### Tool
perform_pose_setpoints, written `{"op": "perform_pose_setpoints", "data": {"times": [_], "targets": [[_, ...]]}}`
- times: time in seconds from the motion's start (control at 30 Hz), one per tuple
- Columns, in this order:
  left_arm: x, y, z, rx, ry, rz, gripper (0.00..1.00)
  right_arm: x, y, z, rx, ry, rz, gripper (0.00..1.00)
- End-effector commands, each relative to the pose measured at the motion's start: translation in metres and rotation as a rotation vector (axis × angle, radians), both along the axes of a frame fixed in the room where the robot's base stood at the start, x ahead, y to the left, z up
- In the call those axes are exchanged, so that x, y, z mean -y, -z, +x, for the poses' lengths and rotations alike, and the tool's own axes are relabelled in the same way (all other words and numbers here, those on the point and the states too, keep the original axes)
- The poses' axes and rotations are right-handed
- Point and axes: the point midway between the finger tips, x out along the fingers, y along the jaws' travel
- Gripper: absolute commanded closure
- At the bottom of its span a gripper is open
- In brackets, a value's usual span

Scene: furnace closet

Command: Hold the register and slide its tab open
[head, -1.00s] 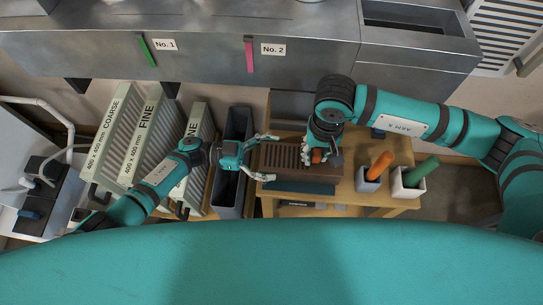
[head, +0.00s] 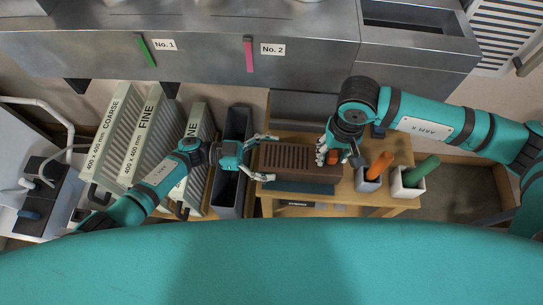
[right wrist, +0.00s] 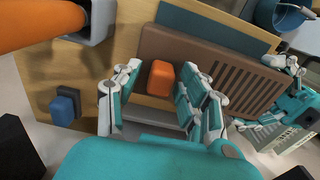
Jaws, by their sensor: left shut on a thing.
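The register (head: 290,175), a brown slotted block, lies on a wooden table, with its slots toward the left. Its orange tab (head: 333,157) sits right of the slots; it also shows in the right wrist view (right wrist: 160,77). My left gripper (head: 268,158) is shut on the register's left end, one finger at each long side. My right gripper (head: 330,155) is over the tab. In the right wrist view its fingers (right wrist: 160,95) stand apart on either side of the tab, with a gap on the left. Whether the right finger touches the tab I cannot tell.
Two small holders with an orange handle (head: 380,164) and a green handle (head: 422,172) stand close to the right of the register. A dark bin (head: 232,160) and several filter panels (head: 150,145) stand to the left. A metal duct (head: 200,62) crosses behind.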

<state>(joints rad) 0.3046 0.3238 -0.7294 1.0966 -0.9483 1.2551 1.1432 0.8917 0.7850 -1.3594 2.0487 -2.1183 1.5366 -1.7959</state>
Motion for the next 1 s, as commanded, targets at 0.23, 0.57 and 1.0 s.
{"op": "perform_pose_setpoints", "data": {"times": [0.23, 0.57, 1.0], "targets": [[0.000, 0.000, 0.000, -0.001, 0.000, 0.001, 0.52, -0.001, 0.000, 0.000, -0.001, -0.001, 0.002, 0.54], [0.000, 0.000, 0.000, -0.001, 0.000, 0.001, 0.52, -0.001, -0.026, 0.000, 0.002, -0.002, 0.002, 0.54], [0.000, 0.000, 0.000, -0.001, 0.000, 0.000, 0.52, -0.001, -0.060, 0.000, -0.001, -0.001, 0.002, 0.54]]}}
